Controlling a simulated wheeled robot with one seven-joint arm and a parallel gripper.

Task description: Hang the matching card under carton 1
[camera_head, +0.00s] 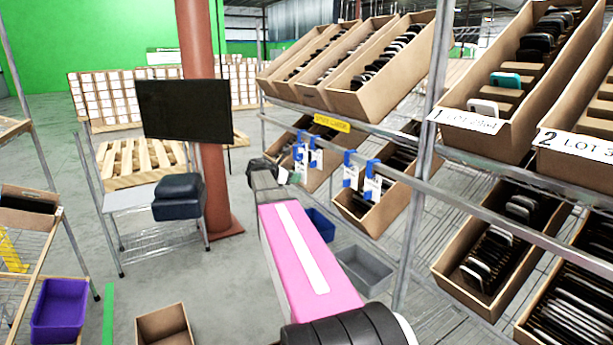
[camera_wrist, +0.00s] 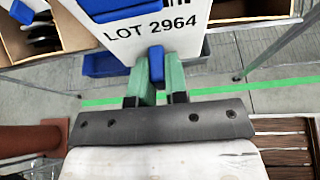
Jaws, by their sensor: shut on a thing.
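In the wrist view, my gripper (camera_wrist: 158,80) has its green fingers shut on a blue tab of a white card (camera_wrist: 185,32) printed "LOT 2964". In the head view my gripper (camera_head: 284,176) is at the card rack, left of centre, partly hidden by my own arm. Several white cards with blue clips (camera_head: 373,186) hang from a rail there. Carton 1 (camera_head: 485,122) stands tilted on the upper right shelf. Its label begins "1 LOT"; the last digits are hard to read.
Carton 2 (camera_head: 577,147) is right of carton 1. A metal rail (camera_head: 500,222) runs below them, with lower cartons (camera_head: 482,268) behind it. A yellow sign (camera_head: 331,123) is above the cards.

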